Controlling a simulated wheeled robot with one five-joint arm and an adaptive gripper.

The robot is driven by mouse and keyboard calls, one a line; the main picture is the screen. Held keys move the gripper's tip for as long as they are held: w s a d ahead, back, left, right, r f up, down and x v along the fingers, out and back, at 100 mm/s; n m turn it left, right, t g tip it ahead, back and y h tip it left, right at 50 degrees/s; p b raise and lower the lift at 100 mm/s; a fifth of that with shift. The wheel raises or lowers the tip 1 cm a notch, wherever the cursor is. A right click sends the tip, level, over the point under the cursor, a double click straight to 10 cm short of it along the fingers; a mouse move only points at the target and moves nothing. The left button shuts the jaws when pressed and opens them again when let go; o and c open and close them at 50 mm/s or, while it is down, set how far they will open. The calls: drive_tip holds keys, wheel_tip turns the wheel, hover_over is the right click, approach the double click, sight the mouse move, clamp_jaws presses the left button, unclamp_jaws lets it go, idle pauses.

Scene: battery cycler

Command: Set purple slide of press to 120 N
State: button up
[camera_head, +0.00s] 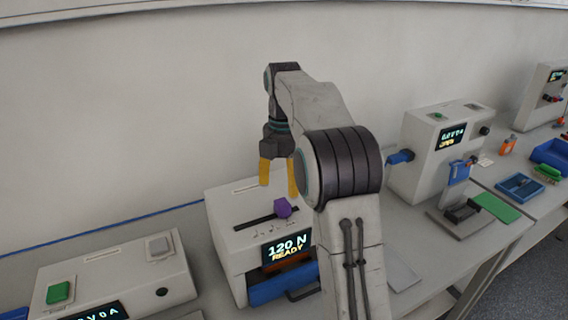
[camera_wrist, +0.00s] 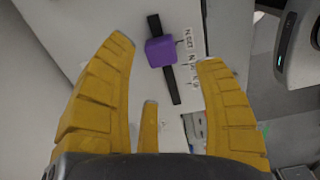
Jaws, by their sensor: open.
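The press (camera_head: 222,232) is a white box with a black slot in its top and a display (camera_head: 286,246) reading "120 N READY". The purple slide (camera_head: 283,208) sits in the slot, right of its middle in the head view. In the wrist view the purple slide (camera_wrist: 161,52) sits on the black slot (camera_wrist: 172,85) beside printed force labels, which are too small to read surely. My gripper (camera_head: 278,192) is above the press, its yellow fingers apart and empty. In the wrist view my gripper (camera_wrist: 163,50) has its fingers spread to either side of the slide, apparently clear of it.
A blue drawer-like part (camera_head: 270,289) is at the press front. A white device with a green button (camera_head: 58,292) stands at left. Another white device (camera_head: 420,150) with a display and blue parts stands at right. A blue tray (camera_head: 520,187) lies farther right. The wall is close behind.

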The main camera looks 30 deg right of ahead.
sight(283, 204)
drive_tip(key=shift+r, duration=2.5)
drive_tip(key=s+a+m+t, duration=0.1)
drive_tip(key=s+a+m, duration=0.35)
drive_tip(key=s, duration=0.25)
drive_tip(key=s+a+m+t, duration=0.2)
drive_tip(key=s+a+m, duration=0.1)
drive_tip(key=s+m, duration=0.35)
drive_tip(key=s+a+f+m+t, duration=0.1)
drive_tip(key=s+a+f+m, duration=0.1)
drive_tip(key=s+f+m, duration=0.5)
drive_tip(key=shift+s+a+f+t, duration=0.35)
drive_tip(key=shift+s+f, duration=0.45)
drive_tip(key=shift+s, duration=2.2)
drive_tip(key=shift+d, duration=0.1)
drive_tip(key=shift+c, duration=0.2)
